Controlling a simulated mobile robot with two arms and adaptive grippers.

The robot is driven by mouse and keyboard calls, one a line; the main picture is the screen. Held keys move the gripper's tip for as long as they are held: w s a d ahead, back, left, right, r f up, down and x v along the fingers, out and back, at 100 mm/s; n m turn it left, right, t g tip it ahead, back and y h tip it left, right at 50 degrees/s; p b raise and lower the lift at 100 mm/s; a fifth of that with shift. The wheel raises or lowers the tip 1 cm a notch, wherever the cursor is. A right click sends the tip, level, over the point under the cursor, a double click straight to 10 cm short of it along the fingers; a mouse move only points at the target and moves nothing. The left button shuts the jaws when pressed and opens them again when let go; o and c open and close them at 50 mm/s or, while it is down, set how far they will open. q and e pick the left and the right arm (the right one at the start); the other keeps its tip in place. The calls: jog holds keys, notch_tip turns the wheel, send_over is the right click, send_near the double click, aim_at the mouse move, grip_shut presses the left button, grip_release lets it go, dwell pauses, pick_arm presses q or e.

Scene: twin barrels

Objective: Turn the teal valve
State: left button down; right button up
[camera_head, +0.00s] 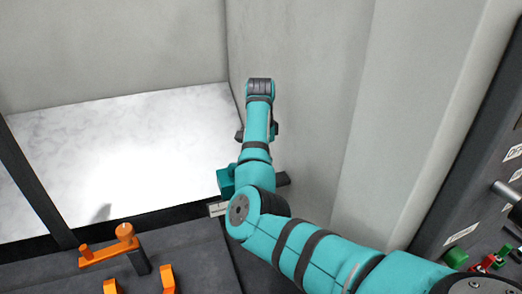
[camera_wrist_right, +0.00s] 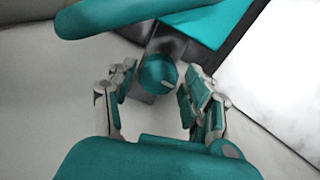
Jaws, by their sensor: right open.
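In the head view, a teal block (camera_head: 227,181), which looks like part of the teal valve, shows at the left edge of my right arm. The arm covers the rest. In the right wrist view, a round teal knob (camera_wrist_right: 157,73) on a grey mount sits between the spread fingers of my right gripper (camera_wrist_right: 158,98). The gripper is open, with visible gaps beside the knob. A teal bar crosses the top of that view; I cannot tell whether it belongs to the valve. In the head view the gripper is mostly hidden by the arm. My left gripper is not in view.
An orange valve (camera_head: 110,250) stands on the dark panel (camera_head: 195,258) at lower left. A white marbled surface (camera_head: 130,140) lies behind it. A pale wall (camera_head: 300,110) rises close beside my right arm. A dark control panel (camera_head: 475,190) with buttons stands at right.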

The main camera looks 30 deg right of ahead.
notch_tip(320, 180, up, 12)
jog(key=shift+w+f, duration=0.15)
jog(key=shift+f, duration=0.1)
jog(key=shift+f, duration=0.1)
dwell(0.5)
